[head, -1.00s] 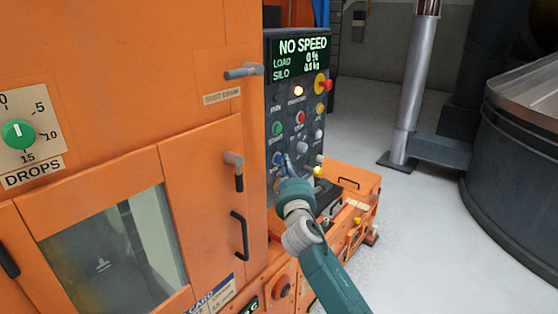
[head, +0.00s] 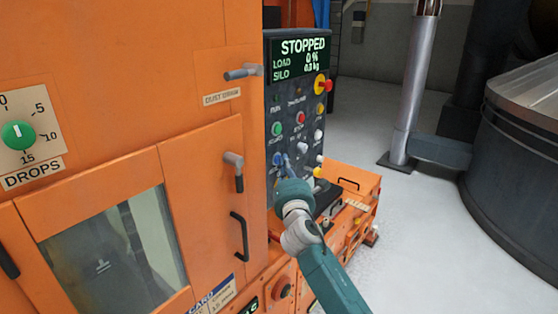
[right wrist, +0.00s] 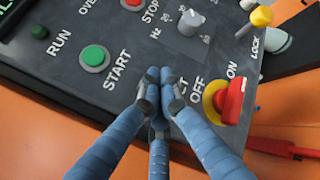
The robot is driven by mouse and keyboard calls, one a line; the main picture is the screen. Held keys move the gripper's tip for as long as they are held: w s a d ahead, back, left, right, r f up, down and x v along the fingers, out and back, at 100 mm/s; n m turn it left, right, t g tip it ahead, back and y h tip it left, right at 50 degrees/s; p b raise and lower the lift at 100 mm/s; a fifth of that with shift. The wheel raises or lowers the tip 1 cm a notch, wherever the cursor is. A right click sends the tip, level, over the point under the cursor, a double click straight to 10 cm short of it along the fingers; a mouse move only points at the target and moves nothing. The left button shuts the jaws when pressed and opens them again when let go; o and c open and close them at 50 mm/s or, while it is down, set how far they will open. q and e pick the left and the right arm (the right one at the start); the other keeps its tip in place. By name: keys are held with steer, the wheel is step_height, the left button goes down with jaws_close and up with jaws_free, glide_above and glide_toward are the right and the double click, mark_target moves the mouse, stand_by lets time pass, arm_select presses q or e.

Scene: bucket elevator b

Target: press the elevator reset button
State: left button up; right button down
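The control panel (head: 299,110) stands upright on the orange machine's side, and its display (head: 299,58) reads STOPPED, 0 % load. My right gripper (head: 284,164) is at the panel's lower left part, below the green START button (head: 277,128). In the right wrist view my gripper's blue fingers (right wrist: 158,82) are shut together with their tips at the panel. They cover the spot beside a label ending in "ET", so the reset button is mostly or wholly hidden there. I cannot tell whether the tips touch it. My left gripper is not in view.
A red and yellow OFF/ON switch (right wrist: 228,101) sits close to the right of my fingers. A grey knob (right wrist: 190,20) and a yellow-tipped LOCK lever (right wrist: 258,18) are above. Door handles (head: 239,235) stick out left of the panel.

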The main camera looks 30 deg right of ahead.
steer(key=shift+s+d, duration=0.2)
steer(key=shift+s, duration=0.4)
steer(key=shift+p, duration=0.35)
steer(key=s, duration=0.1)
steer(key=s+d+p, duration=0.1)
steer(key=s, duration=0.1)
steer(key=s+d, duration=0.1)
steer(key=shift+s+p, duration=0.3)
steer(key=shift+p, duration=0.1)
